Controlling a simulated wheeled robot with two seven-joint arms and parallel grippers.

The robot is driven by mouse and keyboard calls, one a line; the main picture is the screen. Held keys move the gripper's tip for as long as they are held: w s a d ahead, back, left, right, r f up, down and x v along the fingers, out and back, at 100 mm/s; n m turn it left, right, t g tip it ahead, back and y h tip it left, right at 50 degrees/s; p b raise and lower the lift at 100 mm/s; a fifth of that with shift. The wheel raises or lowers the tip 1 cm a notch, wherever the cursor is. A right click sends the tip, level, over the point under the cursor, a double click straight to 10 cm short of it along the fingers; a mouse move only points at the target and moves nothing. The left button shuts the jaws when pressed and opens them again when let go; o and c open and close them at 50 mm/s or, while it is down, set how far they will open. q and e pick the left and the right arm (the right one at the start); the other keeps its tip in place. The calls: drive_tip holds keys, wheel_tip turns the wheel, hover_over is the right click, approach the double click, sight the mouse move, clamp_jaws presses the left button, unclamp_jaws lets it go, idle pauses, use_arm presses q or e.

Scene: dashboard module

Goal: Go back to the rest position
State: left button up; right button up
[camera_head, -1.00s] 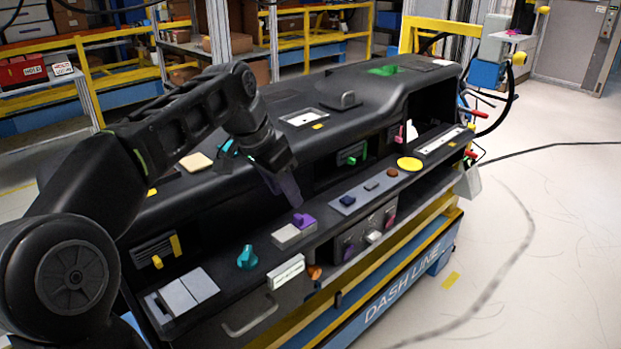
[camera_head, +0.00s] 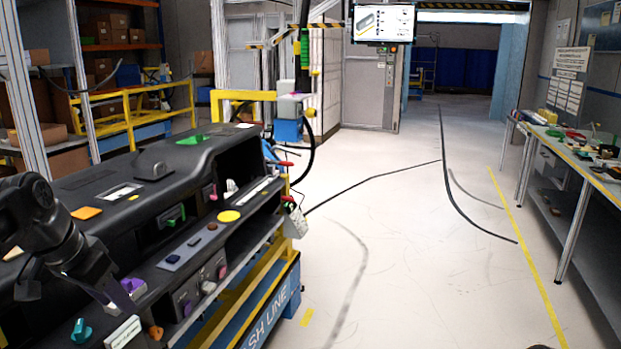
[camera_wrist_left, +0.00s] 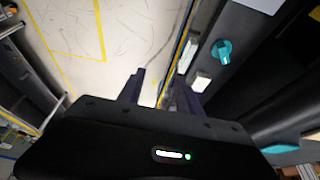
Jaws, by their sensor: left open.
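The black dashboard module (camera_head: 110,215) fills the left of the head view on its blue and yellow stand. My left arm comes in from the left edge, and my left gripper (camera_head: 116,298) hangs in front of the module's near end, close to a purple knob (camera_head: 133,286). In the left wrist view the two dark fingers of my left gripper (camera_wrist_left: 160,92) stand apart with nothing between them. A teal knob (camera_head: 81,331) is below the gripper; a teal knob also shows in the wrist view (camera_wrist_left: 222,50). My right gripper is not in view.
A yellow disc (camera_head: 229,216) and a green piece (camera_head: 190,140) lie on the module. A long workbench (camera_head: 590,170) stands at the right. The floor (camera_head: 400,240) between is open, with a black cable (camera_head: 372,184) across it.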

use_arm(q)
drive_tip(key=w+d+f+n+t, duration=0.3)
drive_tip(key=w+d+f+t, duration=0.15)
drive_tip(key=w+f, duration=0.4)
drive_tip(key=d+f+g, duration=0.1)
drive_tip(key=d+f, duration=0.3)
drive_tip(key=f, duration=0.3)
drive_tip(key=d+f+n, duration=0.1)
drive_tip(key=d+f, duration=0.3)
drive_tip(key=f, duration=0.3)
drive_tip(key=d+f+g, duration=0.1)
drive_tip(key=d+f, duration=0.3)
drive_tip(key=f, duration=0.3)
drive_tip(key=s+d+f+n+g+h, duration=0.1)
drive_tip(key=s+d+f, duration=0.3)
drive_tip(key=s+f, duration=0.3)
drive_tip(key=s+d+f+g+h, duration=0.1)
drive_tip(key=s+d+f, duration=0.2)
drive_tip(key=s+f, duration=0.35)
drive_tip(key=s+d+f+g, duration=0.2)
drive_tip(key=s+d+f, duration=0.1)
drive_tip(key=s, duration=0.5)
drive_tip(key=s+d+f+g, duration=0.2)
drive_tip(key=s+f, duration=0.3)
drive_tip(key=s, duration=0.4)
drive_tip(key=shift+s+d+f+h, duration=0.25)
drive_tip(key=shift+d+h, duration=0.15)
drive_tip(key=shift+d, duration=0.1)
drive_tip(key=shift+w, duration=0.1)
